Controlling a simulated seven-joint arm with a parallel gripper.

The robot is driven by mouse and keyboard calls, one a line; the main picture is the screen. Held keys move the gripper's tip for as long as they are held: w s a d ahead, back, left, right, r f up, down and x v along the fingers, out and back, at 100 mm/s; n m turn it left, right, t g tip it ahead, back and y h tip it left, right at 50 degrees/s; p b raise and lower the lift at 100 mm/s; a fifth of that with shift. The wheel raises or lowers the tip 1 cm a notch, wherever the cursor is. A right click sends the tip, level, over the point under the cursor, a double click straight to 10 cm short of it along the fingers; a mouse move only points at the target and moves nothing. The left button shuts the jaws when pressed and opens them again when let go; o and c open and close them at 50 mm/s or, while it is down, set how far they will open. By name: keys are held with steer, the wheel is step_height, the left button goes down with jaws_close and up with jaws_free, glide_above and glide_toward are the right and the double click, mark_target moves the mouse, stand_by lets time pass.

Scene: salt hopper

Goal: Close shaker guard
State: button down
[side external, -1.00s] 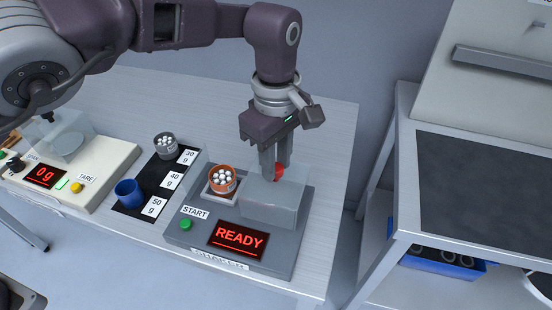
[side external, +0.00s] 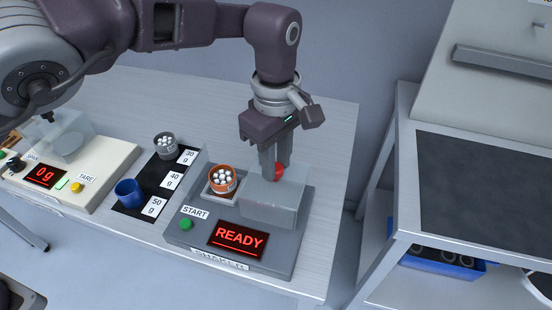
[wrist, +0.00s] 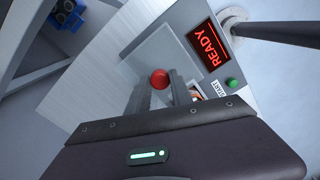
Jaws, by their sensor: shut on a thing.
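The shaker (side external: 185,238) is a grey box with a red READY display (side external: 238,240) and a green START button (side external: 186,224). Its guard (side external: 272,203) is a translucent grey cover on the right part of the shaker top. An orange cup (side external: 222,179) of white balls sits in the shaker's square seat, left of the guard and uncovered. My gripper (side external: 277,172) points down and is shut on the guard's red knob (side external: 280,171). The wrist view shows the knob (wrist: 159,79) at my fingertips (wrist: 161,84); the cup is mostly hidden there.
Left of the shaker, a black mat (side external: 153,177) with weight labels holds a grey cup of balls (side external: 165,145) and a blue cup (side external: 129,192). A scale (side external: 100,160) reading 0g stands farther left. A separate bench (side external: 480,190) stands at right.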

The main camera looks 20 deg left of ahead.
steer(key=a, duration=1.2)
steer(key=shift+w+a, duration=0.1)
steer(key=shift+a, duration=0.05)
steer(key=c, duration=1.4)
jaws_free()
steer(key=shift+a, duration=0.1)
steer(key=shift+o, duration=1.3)
step_height(320, 180, up, 7)
steer(key=shift+r, duration=0.1)
